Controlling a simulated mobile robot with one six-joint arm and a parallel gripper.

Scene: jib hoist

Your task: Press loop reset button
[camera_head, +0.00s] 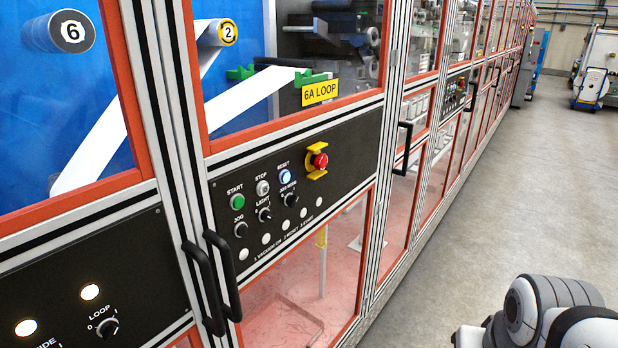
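A black control panel (340,140) sits below a window with a yellow "6A LOOP" sign (320,92). On it, the button labelled RESET (285,177) is round and glows blue-white. To its left are a pale STOP button (263,188) and a green START button (237,201). A red emergency stop (320,161) in a yellow guard is to its right. Nothing touches or covers the RESET button. My gripper is not in view; only grey and white links of my arm show at the bottom right, well away from the panel.
Black door handles (223,275) stand out from the frame left of and below the panel. Another handle (403,148) is to the right. A nearer panel at bottom left has a LOOP knob (107,328) and lit lamps. The concrete floor (500,190) at right is clear.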

